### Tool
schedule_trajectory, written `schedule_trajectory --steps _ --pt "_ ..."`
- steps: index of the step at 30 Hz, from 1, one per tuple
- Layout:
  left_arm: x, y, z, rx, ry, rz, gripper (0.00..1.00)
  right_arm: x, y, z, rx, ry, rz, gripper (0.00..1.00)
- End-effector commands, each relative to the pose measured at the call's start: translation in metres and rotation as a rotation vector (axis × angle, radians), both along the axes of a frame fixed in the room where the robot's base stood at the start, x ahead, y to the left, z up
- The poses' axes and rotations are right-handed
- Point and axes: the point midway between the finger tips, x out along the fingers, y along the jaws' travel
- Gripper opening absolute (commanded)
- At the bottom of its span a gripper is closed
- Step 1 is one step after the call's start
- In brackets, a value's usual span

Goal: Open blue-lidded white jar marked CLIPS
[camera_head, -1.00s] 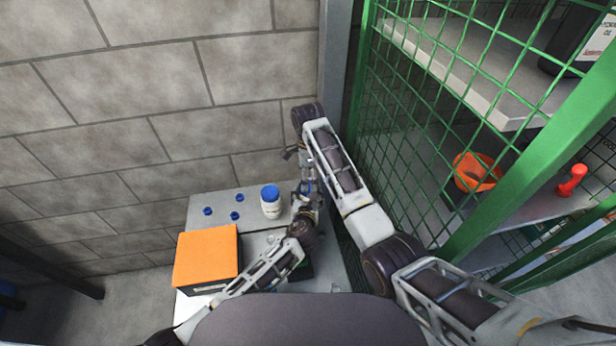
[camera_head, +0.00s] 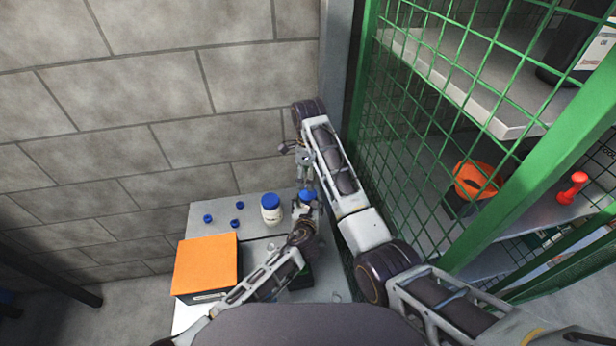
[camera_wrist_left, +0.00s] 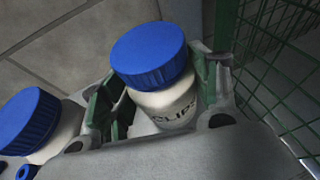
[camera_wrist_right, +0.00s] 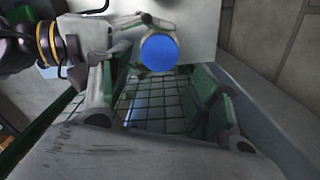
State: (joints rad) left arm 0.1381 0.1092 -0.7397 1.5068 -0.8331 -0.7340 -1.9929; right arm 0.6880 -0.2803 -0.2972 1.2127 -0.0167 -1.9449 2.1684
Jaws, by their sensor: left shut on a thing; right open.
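The white CLIPS jar (camera_wrist_left: 168,103) stands between my left gripper's fingers in the left wrist view. Its blue lid (camera_wrist_left: 150,55) is on. My left gripper (camera_wrist_left: 158,112) is shut on the jar's body, below the lid. In the head view the lid (camera_head: 308,195) shows beside my left gripper (camera_head: 307,209). My right gripper (camera_wrist_right: 160,90) is open and empty. In the right wrist view the lid (camera_wrist_right: 160,52) lies beyond its fingers, off their midline toward the top of the picture. In the head view my right gripper (camera_head: 303,170) is just above the lid, partly hidden.
A second blue-lidded white jar (camera_head: 271,212) stands left of the CLIPS jar. Small blue pieces (camera_head: 233,222) lie on the grey bench (camera_head: 222,207). An orange-topped box (camera_head: 206,265) stands nearer. A block wall (camera_head: 160,90) is behind; a green mesh fence (camera_head: 420,140) is right.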

Motion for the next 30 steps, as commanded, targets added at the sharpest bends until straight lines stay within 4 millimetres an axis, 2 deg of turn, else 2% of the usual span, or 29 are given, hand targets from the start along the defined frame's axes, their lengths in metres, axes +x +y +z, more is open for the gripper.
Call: schedule_trajectory --steps 11,30 --pt "-0.001 0.000 -0.001 0.000 0.002 -0.001 0.00 0.000 0.000 -0.007 -0.001 0.001 0.002 0.62" --pt "-0.001 0.000 -0.001 0.000 0.002 -0.001 0.00 0.000 0.000 -0.070 -0.001 0.001 0.003 0.62"
